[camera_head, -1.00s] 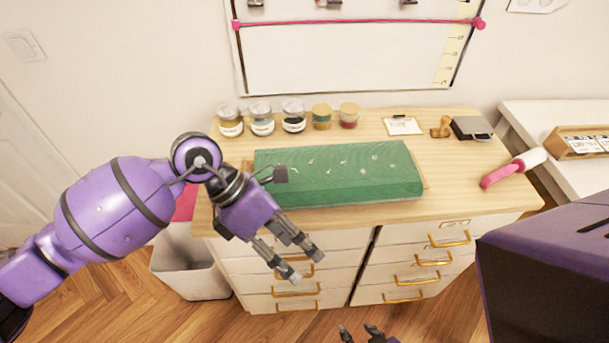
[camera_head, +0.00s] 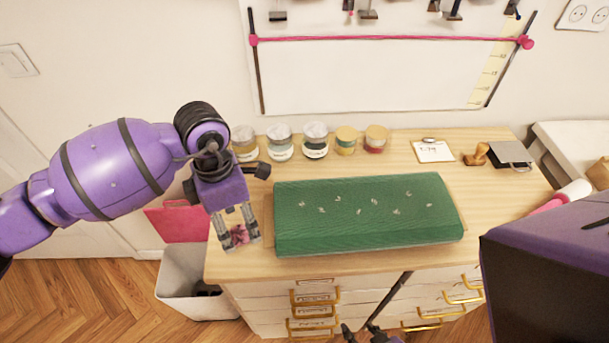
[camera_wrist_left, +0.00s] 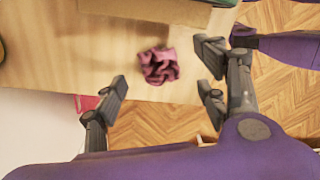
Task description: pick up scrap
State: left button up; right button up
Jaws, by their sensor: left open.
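The scrap (camera_head: 239,234) is a small crumpled pink-purple piece of cloth. It lies on the left front part of the wooden cabinet top (camera_head: 262,263), near the edge, and shows in full in the left wrist view (camera_wrist_left: 158,66). My left gripper (camera_head: 241,241) is open above it, fingers pointing down. In the head view the scrap shows between its fingers. In the left wrist view (camera_wrist_left: 163,80) the scrap lies between and slightly beyond the fingertips, apart from them. My right gripper (camera_head: 362,331) shows only its fingertips at the bottom edge, spread apart.
A green padded block (camera_head: 365,212) lies right of my left gripper. Several jars (camera_head: 315,143) stand along the back. A white bin (camera_head: 190,290) stands on the floor left of the cabinet, beside a pink item (camera_head: 178,221). A stamp (camera_head: 477,155) is back right.

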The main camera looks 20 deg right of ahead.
aim_at(239, 233)
pick_arm(q)
notch_tip(239, 233, down, 3)
jog(key=shift+f, duration=0.15)
jog(key=c, duration=0.8)
jog(key=shift+o, duration=0.2)
jog(key=shift+r, duration=0.6)
notch_tip(239, 233, up, 2)
jog(key=shift+s+r, duration=0.1)
jog(key=shift+r, duration=0.1)
jog(key=s+r, duration=0.9)
jog(key=s, duration=0.5)
jog(key=shift+a+r, duration=0.2)
jog(key=shift+a, duration=0.05)
